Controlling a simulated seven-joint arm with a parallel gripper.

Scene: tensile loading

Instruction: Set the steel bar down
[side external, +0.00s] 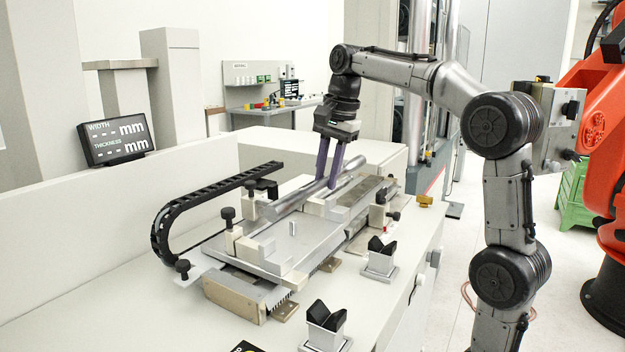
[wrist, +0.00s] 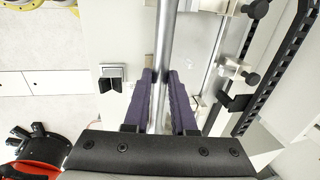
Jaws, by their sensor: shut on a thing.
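The steel bar (side external: 346,172) is a long round grey rod over the measuring fixture (side external: 262,257) on the bench. My gripper (side external: 326,184) reaches down from above with two purple fingers, shut on the bar. In the wrist view the bar (wrist: 164,38) runs up the picture between the fingertips of my gripper (wrist: 161,76), with its far part in clear sight. The bar's near end is hidden behind the gripper body there. I cannot tell whether the bar touches the fixture's blocks or hangs just above them.
Two black V-shaped rests (side external: 380,247) (side external: 325,318) stand on the bench in front of the fixture. A black cable chain (side external: 172,212) curves along its left side. A width and thickness display (side external: 116,141) stands behind. Bare bench (side external: 150,315) lies at front left.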

